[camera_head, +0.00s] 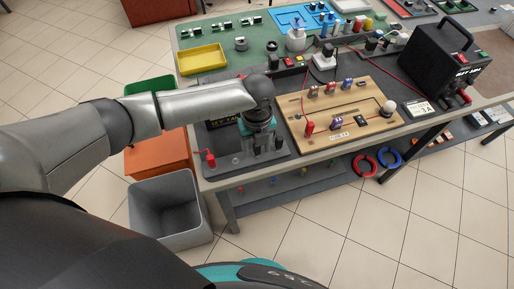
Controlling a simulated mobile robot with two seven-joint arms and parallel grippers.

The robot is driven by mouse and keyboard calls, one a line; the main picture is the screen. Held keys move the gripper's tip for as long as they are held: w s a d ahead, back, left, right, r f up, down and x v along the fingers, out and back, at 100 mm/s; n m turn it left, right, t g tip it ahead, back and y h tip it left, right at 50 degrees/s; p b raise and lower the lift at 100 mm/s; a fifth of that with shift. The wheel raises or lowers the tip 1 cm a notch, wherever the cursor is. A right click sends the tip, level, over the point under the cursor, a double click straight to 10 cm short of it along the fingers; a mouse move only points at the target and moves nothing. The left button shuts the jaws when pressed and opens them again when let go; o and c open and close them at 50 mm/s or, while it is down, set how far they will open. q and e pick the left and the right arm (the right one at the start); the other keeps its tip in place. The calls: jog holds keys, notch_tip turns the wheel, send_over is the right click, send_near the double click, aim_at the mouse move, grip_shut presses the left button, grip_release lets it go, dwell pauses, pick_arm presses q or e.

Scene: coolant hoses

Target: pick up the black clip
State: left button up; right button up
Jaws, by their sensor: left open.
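My left gripper (263,146) points down over the dark grey board at the table's near left corner, its jaws open. A red clip-like piece (210,159) stands on that board (232,167), to the left of the gripper. I cannot make out the black clip for certain; small dark shapes around the fingers blend with the gripper, which hides part of the board. My right gripper is not in view.
A wooden circuit board (360,128) lies right of the gripper, with a black power unit (440,62) beyond it. A yellow tray (202,59) is at the back left. A grey bin (168,207) stands on the floor below the table.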

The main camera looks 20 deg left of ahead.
pick_arm(q)
grip_shut()
dwell(0.5)
